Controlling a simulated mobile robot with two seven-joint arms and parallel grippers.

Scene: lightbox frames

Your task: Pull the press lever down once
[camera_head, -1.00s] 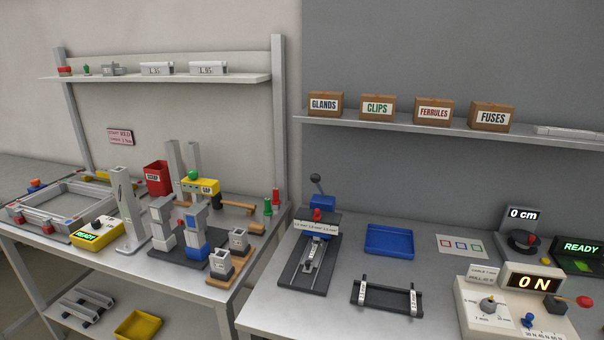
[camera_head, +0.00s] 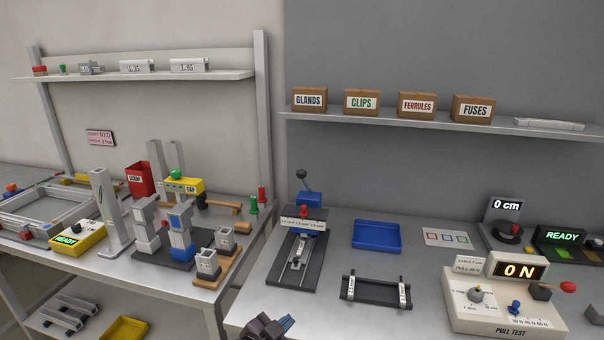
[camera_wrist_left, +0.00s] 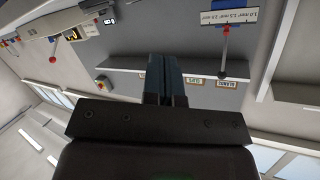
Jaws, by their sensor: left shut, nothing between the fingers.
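The press (camera_head: 297,250) stands at the left of the right-hand bench, with a dark base and a label strip marked in mm. Its lever (camera_head: 303,184) rises tilted at the back and ends in a dark ball knob (camera_head: 300,174). A small red part (camera_head: 304,211) shows by the label. My left gripper (camera_head: 272,326) is partly in view at the bottom edge, in front of the press and apart from it. In the left wrist view its fingers (camera_wrist_left: 164,75) are shut and empty, and the press label (camera_wrist_left: 229,16) shows upside down at upper right. My right gripper is out of view.
A blue tray (camera_head: 376,234) and a dark stand (camera_head: 375,290) are right of the press. A pull tester (camera_head: 505,305) stands farther right. A shelf (camera_head: 400,121) with labelled boxes hangs behind. The left bench (camera_head: 190,285) holds several fixtures.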

